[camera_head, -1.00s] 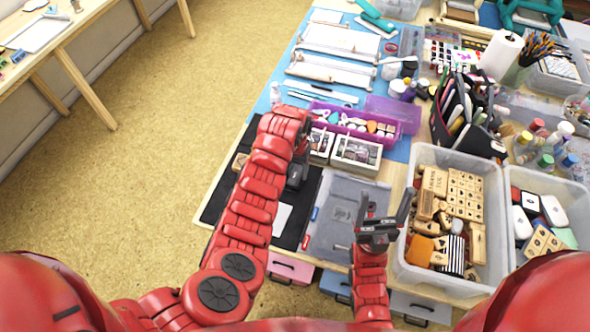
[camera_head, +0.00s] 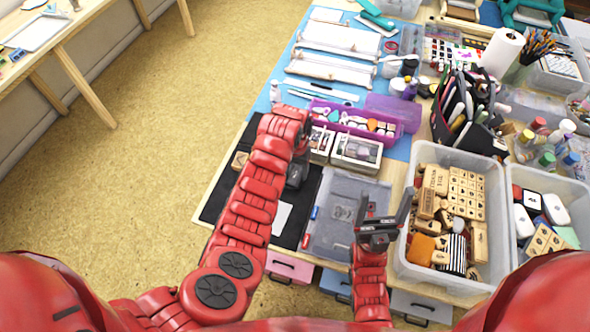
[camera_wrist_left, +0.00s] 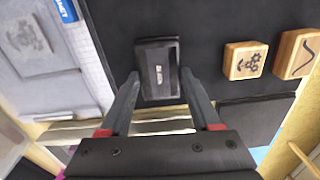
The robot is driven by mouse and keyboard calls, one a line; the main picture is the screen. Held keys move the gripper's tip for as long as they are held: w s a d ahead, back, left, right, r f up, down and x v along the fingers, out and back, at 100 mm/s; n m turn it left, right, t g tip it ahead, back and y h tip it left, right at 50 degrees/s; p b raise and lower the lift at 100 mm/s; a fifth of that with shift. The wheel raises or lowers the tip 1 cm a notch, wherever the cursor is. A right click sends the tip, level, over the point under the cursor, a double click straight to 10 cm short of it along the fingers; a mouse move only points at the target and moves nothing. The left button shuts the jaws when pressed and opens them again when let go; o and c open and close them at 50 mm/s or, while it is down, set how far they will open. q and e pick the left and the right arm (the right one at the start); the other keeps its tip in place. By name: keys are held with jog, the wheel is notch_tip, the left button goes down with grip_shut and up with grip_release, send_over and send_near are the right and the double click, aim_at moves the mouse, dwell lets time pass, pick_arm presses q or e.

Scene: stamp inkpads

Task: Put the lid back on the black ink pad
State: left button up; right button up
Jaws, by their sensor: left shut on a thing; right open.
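My left gripper (camera_wrist_left: 161,75) is shut on the black ink pad lid (camera_wrist_left: 159,69), a small dark rectangular piece with pale lettering, held between the fingertips over the black mat (camera_wrist_left: 105,22). Whether the pad's base is directly under the lid cannot be seen. In the head view the left gripper (camera_head: 297,174) is at the far part of the mat (camera_head: 216,202), largely hidden by my red arm. My right gripper (camera_head: 382,215) is open and empty, fingers pointing up, over the right edge of the clear grey case.
Wooden stamps (camera_wrist_left: 245,60) lie right of the lid in the wrist view. The grey case (camera_head: 337,228) lies right of the mat. Boxed sets (camera_head: 356,152) and a purple tray (camera_head: 350,120) stand beyond. A clear bin of stamps (camera_head: 408,258) stands right of my right gripper.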

pick_arm(q)
jog(key=shift+f, duration=0.1)
dwell(0.6)
jog(key=o, duration=1.4)
jog(key=shift+r+p, duration=0.5)
jog(key=shift+r, duration=0.8)
jog(key=shift+r+p, duration=0.65)
jog(key=shift+r, duration=1.55)
grip_shut()
